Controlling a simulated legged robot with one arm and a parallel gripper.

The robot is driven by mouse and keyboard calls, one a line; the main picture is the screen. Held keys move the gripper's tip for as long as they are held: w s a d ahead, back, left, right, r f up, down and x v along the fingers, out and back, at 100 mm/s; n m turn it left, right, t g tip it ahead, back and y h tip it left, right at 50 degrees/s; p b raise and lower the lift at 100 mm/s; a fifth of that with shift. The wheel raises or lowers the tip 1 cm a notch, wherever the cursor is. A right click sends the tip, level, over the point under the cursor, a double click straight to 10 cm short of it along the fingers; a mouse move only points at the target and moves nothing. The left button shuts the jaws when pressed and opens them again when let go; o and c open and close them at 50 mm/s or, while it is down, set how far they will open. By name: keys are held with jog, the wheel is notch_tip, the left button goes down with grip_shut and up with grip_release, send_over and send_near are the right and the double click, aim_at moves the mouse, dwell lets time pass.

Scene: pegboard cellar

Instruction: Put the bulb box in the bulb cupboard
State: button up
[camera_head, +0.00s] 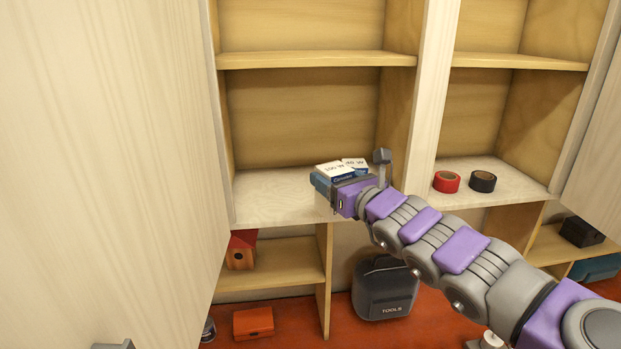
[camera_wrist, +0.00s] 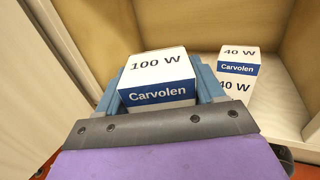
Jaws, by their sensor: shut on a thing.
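The bulb box (camera_wrist: 158,78), white with a blue Carvolen band and "100 W" on top, sits between the blue fingers of my gripper (camera_wrist: 160,85). My gripper is shut on it. In the head view the box (camera_head: 334,170) and my gripper (camera_head: 332,182) are at the front of the left cupboard compartment (camera_head: 265,200), above its pale floor. I cannot tell whether the box touches the floor. A white and blue 40 W Carvolen box (camera_wrist: 238,68) stands behind and to the right; it also shows in the head view (camera_head: 356,163). "40 W" appears twice there, so it may be two boxes.
An open door (camera_head: 110,150) stands close on the left. A divider (camera_head: 430,100) separates the right compartment, which holds red tape (camera_head: 446,182) and black tape (camera_head: 482,181). A shelf (camera_head: 315,59) runs above. The compartment floor left of my gripper is clear. A tool bag (camera_head: 384,290) is below.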

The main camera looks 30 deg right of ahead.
jog(key=w+f, duration=0.1)
jog(key=w, duration=0.3)
jog(key=w+d+f, duration=0.1)
jog(key=w+f, duration=0.1)
jog(key=w, duration=0.3)
jog(key=w+f, duration=0.1)
jog(key=w, duration=0.3)
jog(key=shift+w+d+f+b, duration=0.15)
jog(key=shift+w+d+b, duration=0.15)
jog(key=shift+d, duration=0.1)
jog(key=shift+d+f, duration=0.1)
jog(key=shift+f, duration=0.2)
jog(key=shift+d+f, duration=0.1)
jog(key=shift+d, duration=0.2)
jog(key=o, duration=1)
jog(key=shift+a, duration=0.25)
jog(key=shift+o, duration=0.2)
jog(key=shift+d, duration=0.15)
jog(key=shift+s+a+b, duration=0.15)
jog(key=shift+s+a, duration=0.05)
jog(key=shift+s, duration=2.8)
jog(key=shift+s+a+b, duration=0.15)
jog(key=shift+s+a, duration=0.05)
jog(key=shift+s, duration=2.8)
